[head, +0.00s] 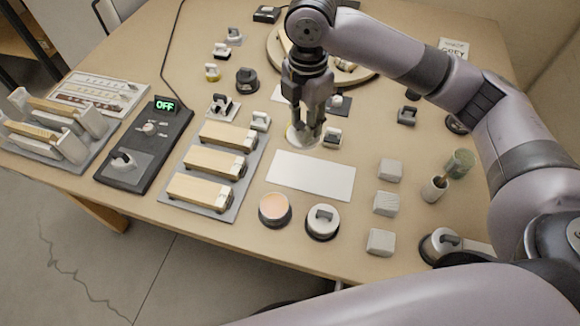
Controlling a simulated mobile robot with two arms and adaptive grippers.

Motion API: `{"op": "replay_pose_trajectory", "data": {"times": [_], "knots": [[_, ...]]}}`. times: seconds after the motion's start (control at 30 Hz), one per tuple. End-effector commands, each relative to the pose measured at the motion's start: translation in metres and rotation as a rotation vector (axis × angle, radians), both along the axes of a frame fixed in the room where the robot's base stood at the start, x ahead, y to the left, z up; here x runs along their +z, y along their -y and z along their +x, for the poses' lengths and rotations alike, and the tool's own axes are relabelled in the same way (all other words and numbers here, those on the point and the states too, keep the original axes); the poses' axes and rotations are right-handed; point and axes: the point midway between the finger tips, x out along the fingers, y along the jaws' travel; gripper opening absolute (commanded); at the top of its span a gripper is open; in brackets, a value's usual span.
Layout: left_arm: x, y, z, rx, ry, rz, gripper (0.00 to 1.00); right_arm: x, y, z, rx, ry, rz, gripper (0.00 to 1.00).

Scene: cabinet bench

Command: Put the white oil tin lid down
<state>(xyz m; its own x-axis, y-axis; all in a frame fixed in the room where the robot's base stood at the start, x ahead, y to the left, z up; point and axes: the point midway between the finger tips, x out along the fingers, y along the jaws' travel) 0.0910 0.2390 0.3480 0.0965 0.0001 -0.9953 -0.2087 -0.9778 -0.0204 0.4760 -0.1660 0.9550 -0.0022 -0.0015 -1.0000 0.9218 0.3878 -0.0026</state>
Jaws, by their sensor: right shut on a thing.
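My right gripper (306,138) points down over the middle of the table and is shut on a pale round piece, the white oil tin lid (294,138), which shows around the fingertips. The fingers hide much of the lid, and I cannot tell whether it touches the table. An open round tin (275,209) with orange-pink content stands near the front edge. Beside it is a dark-based tin with a white lid and a handle (322,220). My left gripper is not in view.
A blank white plate (311,176) lies just in front of the gripper. Grey blocks (386,204) stand to its right, and a grey rack with wooden blocks (215,163) to its left. A small white-and-dark item (333,136) is close beside the fingers. A round wooden board (272,50) is behind.

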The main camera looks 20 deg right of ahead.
Motion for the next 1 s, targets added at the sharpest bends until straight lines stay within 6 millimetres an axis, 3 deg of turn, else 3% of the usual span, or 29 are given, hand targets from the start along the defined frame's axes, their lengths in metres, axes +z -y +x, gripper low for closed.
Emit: {"op": "replay_pose_trajectory", "data": {"times": [0.3, 0.5, 0.77, 1.0], "knots": [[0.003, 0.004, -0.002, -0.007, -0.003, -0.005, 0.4, 0.007, -0.011, 0.028, 0.789, -0.001, 0.004, 0.15], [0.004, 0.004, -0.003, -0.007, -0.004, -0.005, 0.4, 0.009, -0.016, 0.039, 1.169, -0.001, 0.003, 0.15], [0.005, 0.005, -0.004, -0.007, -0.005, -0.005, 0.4, 0.002, -0.017, 0.043, 1.362, -0.003, 0.003, 0.15], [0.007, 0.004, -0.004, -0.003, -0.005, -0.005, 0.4, -0.055, -0.016, 0.042, 1.365, -0.008, 0.004, 0.15]]}}
